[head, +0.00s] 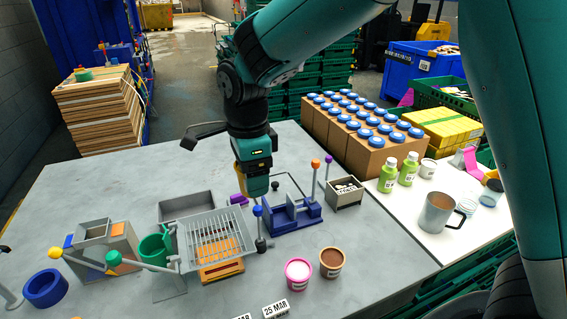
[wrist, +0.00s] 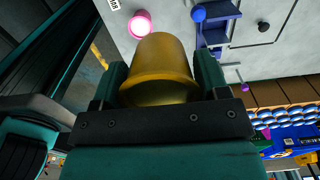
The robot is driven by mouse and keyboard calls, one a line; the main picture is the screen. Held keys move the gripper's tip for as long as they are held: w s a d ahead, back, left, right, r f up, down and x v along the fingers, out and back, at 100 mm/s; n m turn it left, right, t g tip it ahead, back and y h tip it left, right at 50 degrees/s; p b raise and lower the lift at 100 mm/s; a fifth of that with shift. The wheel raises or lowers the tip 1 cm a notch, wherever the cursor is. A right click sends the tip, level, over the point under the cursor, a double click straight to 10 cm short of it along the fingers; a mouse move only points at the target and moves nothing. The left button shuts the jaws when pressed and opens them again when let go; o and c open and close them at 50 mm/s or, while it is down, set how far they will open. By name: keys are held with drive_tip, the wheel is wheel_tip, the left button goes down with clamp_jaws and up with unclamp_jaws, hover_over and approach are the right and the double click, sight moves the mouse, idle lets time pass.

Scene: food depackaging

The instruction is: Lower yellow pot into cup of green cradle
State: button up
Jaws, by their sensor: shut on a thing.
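The yellow pot (wrist: 160,62) is held between the two fingers of my gripper (wrist: 162,78) in the wrist view, large and close to the camera. In the head view my gripper (head: 256,185) hangs over the middle of the table, and a yellow-brown edge of the pot (head: 239,176) shows beside the near finger. The green cradle with its round cup (head: 154,248) stands to the left and nearer, apart from the pot. The inside of its cup is hard to make out.
A grey wire basket (head: 214,236) stands right of the cradle. A blue fixture (head: 291,215) with upright rods stands right of my gripper. A pink-rimmed tub (head: 298,273) and a brown tub (head: 331,262) stand in front. The table's back left (head: 130,185) is clear.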

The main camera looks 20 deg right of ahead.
drive_tip(key=w+a+p, duration=0.2)
drive_tip(key=a+p, duration=0.2)
drive_tip(key=a, duration=0.7)
drive_tip(key=w+a+p, duration=0.3)
drive_tip(key=a+p, duration=0.2)
drive_tip(key=a, duration=0.7)
drive_tip(key=shift+w+f, duration=0.3)
drive_tip(key=shift+f, duration=0.1)
drive_tip(key=shift+f, duration=0.1)
drive_tip(key=shift+f+b, duration=4.3)
drive_tip(key=shift+f, duration=2.45)
drive_tip(key=shift+f+b, duration=0.45)
drive_tip(key=shift+f, duration=0.25)
drive_tip(key=o, duration=1.1)
drive_tip(key=shift+c, duration=0.2)
